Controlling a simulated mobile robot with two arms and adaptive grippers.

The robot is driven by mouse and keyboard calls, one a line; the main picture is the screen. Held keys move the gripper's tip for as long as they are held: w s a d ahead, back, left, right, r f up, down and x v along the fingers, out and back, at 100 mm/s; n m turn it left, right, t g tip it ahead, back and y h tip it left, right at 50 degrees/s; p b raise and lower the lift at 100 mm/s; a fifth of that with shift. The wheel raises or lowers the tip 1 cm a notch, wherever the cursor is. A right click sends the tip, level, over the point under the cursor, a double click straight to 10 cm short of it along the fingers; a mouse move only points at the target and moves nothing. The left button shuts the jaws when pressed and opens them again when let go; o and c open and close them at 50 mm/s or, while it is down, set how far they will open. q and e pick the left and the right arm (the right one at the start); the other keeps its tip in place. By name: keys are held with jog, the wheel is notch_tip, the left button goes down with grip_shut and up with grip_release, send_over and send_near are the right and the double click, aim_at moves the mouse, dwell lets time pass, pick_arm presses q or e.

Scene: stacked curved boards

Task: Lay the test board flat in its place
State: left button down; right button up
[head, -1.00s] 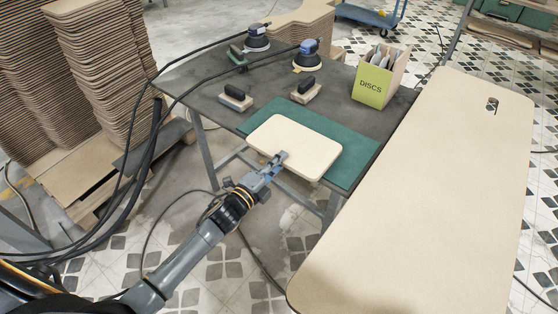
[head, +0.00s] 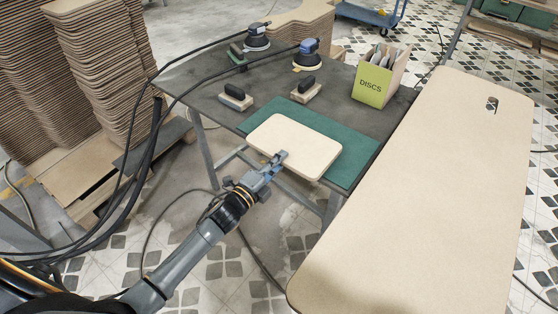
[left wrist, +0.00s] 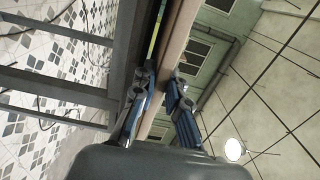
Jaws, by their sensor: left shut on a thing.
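The test board (head: 294,145) is a pale rectangular board with rounded corners. In the head view it is over the green mat (head: 347,160) at the front of the dark table, overhanging the table's front edge. My left gripper (head: 275,160) is shut on the board's near edge. In the left wrist view the two fingers (left wrist: 160,98) lie on either side of the board's edge (left wrist: 176,50). A thin strip of the mat's edge shows beside it. I cannot tell whether the whole underside of the board touches the mat. My right gripper is not in view.
Two sanders (head: 307,56) with hoses and two hand blocks (head: 306,90) stand on the dark table (head: 205,85). A green DISCS box (head: 372,88) is at its right. A large pale board (head: 430,190) lies at the right. Stacked curved boards (head: 100,60) rise at the left.

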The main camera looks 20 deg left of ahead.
pick_arm(q)
jog(key=shift+f+b, duration=0.5)
jog(key=shift+f, duration=0.05)
jog(key=c, duration=1.4)
grip_release()
jog(key=shift+c, duration=0.2)
jog(key=shift+f, duration=0.2)
jog(key=p+v, duration=0.1)
jog(key=v, duration=0.5)
jog(key=o, duration=0.6)
